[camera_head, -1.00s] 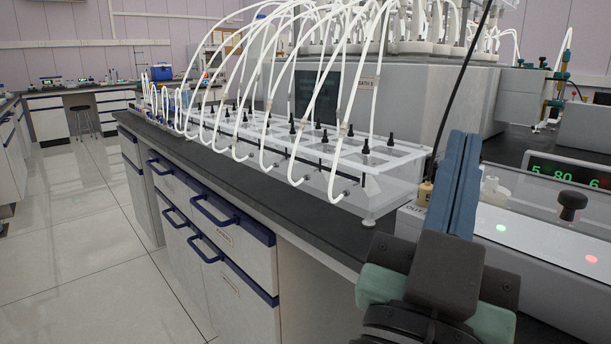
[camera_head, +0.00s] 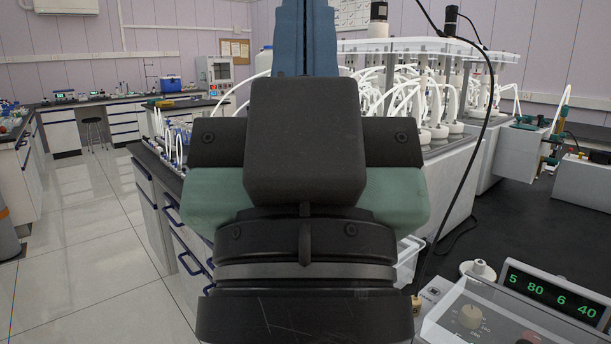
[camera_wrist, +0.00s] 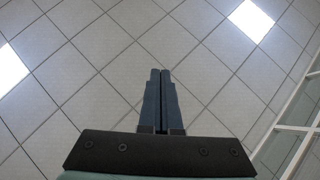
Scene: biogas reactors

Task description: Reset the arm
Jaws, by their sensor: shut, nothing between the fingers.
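My gripper (camera_wrist: 161,76) shows in the wrist view with its two long blue-grey fingers together and nothing between them. In the head view my gripper (camera_head: 306,30) stands large in the middle, fingers pointing up out of the top of the picture. My dark wrist with green side pieces hides much of the lab bench and the tubing behind it.
The bench with blue-handled drawers (camera_head: 165,215) runs behind my arm. White reactors with tubes (camera_head: 440,105) stand right of it. A control box with a green display (camera_head: 548,294) sits at lower right on a black worktop (camera_head: 520,215). Tiled floor (camera_head: 95,260) lies open at left.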

